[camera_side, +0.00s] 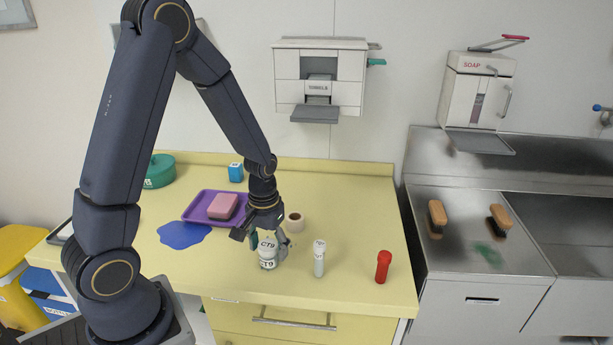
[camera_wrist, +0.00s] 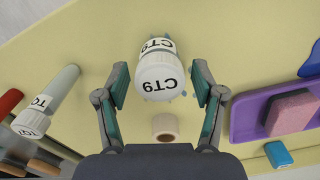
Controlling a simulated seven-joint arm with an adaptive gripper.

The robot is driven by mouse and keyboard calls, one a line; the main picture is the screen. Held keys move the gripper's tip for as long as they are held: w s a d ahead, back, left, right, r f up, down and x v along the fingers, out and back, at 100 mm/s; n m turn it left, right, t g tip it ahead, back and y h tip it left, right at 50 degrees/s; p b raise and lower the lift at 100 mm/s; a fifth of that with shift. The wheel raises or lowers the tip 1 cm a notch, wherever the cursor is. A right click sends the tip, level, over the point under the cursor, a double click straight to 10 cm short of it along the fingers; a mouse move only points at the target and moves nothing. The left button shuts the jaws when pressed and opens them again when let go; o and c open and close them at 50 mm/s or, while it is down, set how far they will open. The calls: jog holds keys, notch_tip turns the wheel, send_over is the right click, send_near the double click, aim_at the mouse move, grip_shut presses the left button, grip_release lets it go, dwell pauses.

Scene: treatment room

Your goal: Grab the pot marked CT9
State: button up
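The pot marked CT9 (camera_side: 267,262) stands upright near the front of the yellow counter. It is white, with CT9 in black on its lid and side; it also shows in the wrist view (camera_wrist: 160,78). My gripper (camera_side: 266,240) is over the pot and points down. In the wrist view my gripper (camera_wrist: 160,80) is open, with one finger on each side of the pot. A gap shows between each finger and the lid, so neither appears to touch it. The side view partly hides the pot's top behind the fingers.
A tape roll (camera_side: 294,222) lies just behind the pot. A white-capped tube (camera_side: 319,260) and a red tube (camera_side: 383,267) stand to its right. A purple tray (camera_side: 190,214) with a pink sponge (camera_side: 222,205) and a blue patch (camera_side: 183,236) are to the left.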

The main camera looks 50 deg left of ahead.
jog(key=c, duration=1)
